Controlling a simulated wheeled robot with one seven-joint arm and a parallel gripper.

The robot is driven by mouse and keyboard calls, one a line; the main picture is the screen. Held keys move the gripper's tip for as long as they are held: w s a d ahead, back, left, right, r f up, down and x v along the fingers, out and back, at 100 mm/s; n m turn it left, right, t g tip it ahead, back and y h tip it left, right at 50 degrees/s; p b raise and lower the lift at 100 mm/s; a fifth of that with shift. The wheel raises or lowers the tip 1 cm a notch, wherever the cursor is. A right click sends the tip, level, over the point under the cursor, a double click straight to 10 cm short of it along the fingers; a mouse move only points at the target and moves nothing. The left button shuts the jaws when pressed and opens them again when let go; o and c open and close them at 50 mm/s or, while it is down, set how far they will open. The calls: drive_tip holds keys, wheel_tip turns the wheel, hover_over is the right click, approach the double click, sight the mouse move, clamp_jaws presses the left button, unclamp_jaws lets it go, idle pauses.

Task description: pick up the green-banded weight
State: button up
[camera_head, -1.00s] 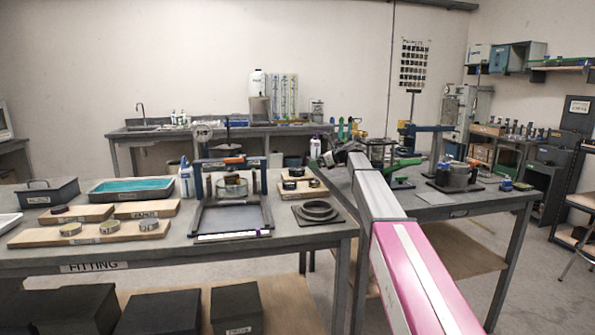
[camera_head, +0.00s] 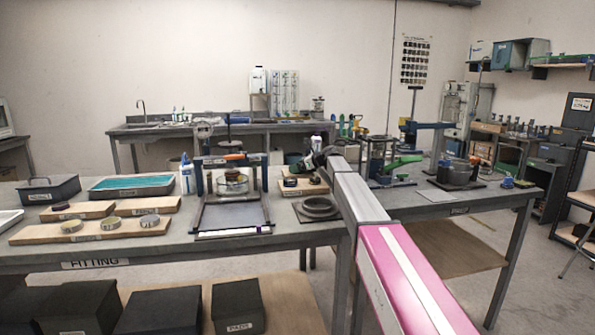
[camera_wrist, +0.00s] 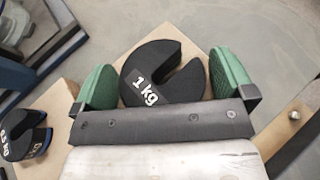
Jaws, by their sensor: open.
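A black slotted weight marked "1 kg" (camera_wrist: 150,72) lies on a pale wooden board between my fingers in the wrist view. No green band can be made out on it from above; its sides are mostly hidden. My gripper (camera_wrist: 166,86) is open, with one green-padded finger on each side of this weight. Whether the pads touch it I cannot tell. A smaller black weight with a blue band (camera_wrist: 24,136) lies to the left. In the head view my gripper (camera_head: 316,164) is over the small wooden board (camera_head: 303,190) with dark weights, partly hiding them.
A frame-like fixture (camera_head: 232,212) stands left of the board, and a dark ring on a plate (camera_head: 317,207) lies in front. A long board with several round pieces (camera_head: 92,229) is farther left. In the wrist view, the board ends close beyond the weight, with floor past it.

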drive_tip(key=c, duration=1.2)
drive_tip(key=shift+r, duration=0.85)
drive_tip(key=r, duration=0.2)
drive_tip(key=shift+s+a+r, duration=0.1)
drive_tip(key=shift+a+r, duration=0.2)
drive_tip(key=shift+r, duration=0.05)
drive_tip(key=s+a+r, duration=0.5)
drive_tip(key=a+r, duration=0.4)
drive_tip(key=a, duration=0.1)
drive_tip(key=shift+r, duration=0.3)
